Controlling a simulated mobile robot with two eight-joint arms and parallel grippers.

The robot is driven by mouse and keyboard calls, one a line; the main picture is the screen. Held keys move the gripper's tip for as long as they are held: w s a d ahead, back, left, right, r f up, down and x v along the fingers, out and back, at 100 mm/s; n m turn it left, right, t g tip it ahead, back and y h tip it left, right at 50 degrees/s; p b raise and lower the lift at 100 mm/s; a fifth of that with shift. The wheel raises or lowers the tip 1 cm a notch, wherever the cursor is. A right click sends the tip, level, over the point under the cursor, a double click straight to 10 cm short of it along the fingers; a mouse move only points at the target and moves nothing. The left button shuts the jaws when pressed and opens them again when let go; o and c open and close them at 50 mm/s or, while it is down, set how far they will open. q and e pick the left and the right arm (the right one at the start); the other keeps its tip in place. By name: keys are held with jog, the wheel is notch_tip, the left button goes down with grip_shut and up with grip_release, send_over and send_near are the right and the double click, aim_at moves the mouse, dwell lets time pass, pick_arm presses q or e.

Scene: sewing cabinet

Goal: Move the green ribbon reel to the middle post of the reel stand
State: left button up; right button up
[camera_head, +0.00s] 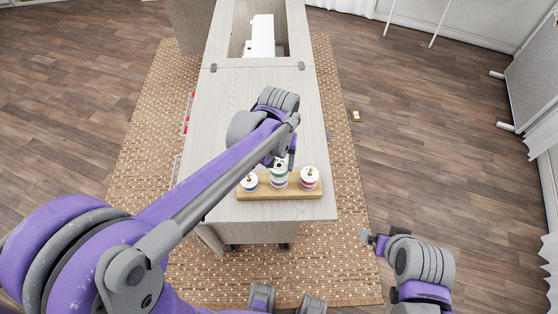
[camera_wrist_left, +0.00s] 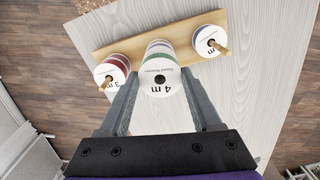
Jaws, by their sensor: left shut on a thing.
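The green ribbon reel (camera_head: 279,173) has a white face marked 4 m, which shows in the left wrist view (camera_wrist_left: 162,90). My left gripper (camera_head: 281,164) is shut on it, a finger on each side. The reel is over the middle of the wooden reel stand (camera_head: 290,194), in line with other ribbon layers below it. Its centre hole is dark with no post tip through it; I cannot tell whether it touches what is below. My right gripper (camera_head: 373,239) is low at the right, away from the stand; its jaw opening is unclear.
A red-ribbon reel (camera_wrist_left: 112,73) and a blue-ribbon reel (camera_wrist_left: 208,42) sit on the end posts, their post tips showing. The stand is near the front edge of the pale cabinet top (camera_head: 240,90). A white machine (camera_head: 262,36) is at the far end.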

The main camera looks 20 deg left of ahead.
pick_arm(q)
jog(key=shift+f+b, duration=0.35)
jog(key=shift+f, duration=0.3)
jog(key=o, duration=1.4)
notch_tip(320, 180, up, 11)
jog(key=shift+p, duration=0.4)
jog(key=shift+f, duration=0.1)
jog(key=s+a+f+t, duration=0.2)
jog(key=s+a+f, duration=0.1)
jog(key=s, duration=0.4)
jog(key=s+a+f+t, duration=0.3)
jog(key=s+f, duration=0.2)
jog(key=s, duration=0.2)
jog(key=shift+a+m, duration=0.3)
jog(key=shift+m, duration=0.1)
